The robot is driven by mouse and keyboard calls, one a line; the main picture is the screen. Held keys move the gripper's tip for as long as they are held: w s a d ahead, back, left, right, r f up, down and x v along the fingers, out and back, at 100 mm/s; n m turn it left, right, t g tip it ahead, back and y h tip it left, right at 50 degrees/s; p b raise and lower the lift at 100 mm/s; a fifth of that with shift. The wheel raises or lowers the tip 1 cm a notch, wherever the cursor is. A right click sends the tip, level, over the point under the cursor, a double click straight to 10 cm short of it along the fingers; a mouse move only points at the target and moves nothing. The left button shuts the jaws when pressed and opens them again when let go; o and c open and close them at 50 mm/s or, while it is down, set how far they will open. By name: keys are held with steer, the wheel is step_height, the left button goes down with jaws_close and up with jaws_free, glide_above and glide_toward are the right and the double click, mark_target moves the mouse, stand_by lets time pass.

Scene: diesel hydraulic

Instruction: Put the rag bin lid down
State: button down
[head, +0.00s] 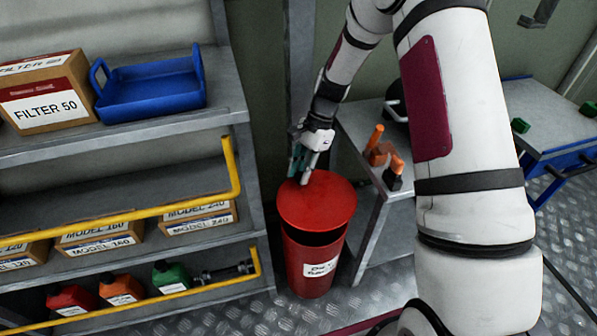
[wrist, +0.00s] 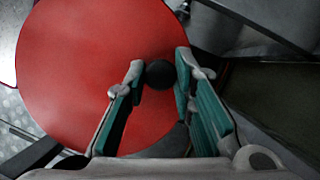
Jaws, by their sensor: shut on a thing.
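The rag bin (head: 318,270) is a red can with a white label, standing on the floor between the shelving and a bench. Its round red lid (head: 317,207) is above the rim. A dark gap shows between lid and bin at the front. In the wrist view the lid (wrist: 85,70) fills the left and middle, with a black knob (wrist: 160,74) near its right edge. My gripper (head: 303,178) is at the lid's far edge. In the wrist view my gripper (wrist: 160,68) has its fingers on either side of the knob, shut on it.
Metal shelving with a yellow rail (head: 130,215), boxes, a blue tray (head: 150,90) and small jugs stands on the left. A grey bench (head: 365,150) with orange-handled items (head: 378,150) is close on the right. The patterned metal floor in front is clear.

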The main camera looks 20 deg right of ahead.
mark_target(301, 190)
steer(key=shift+f+b, duration=2.8)
steer(key=shift+f, duration=0.55)
steer(key=shift+f, duration=0.65)
steer(key=c, duration=1.3)
jaws_free()
steer(key=v, duration=1.2)
steer(key=shift+r, duration=0.1)
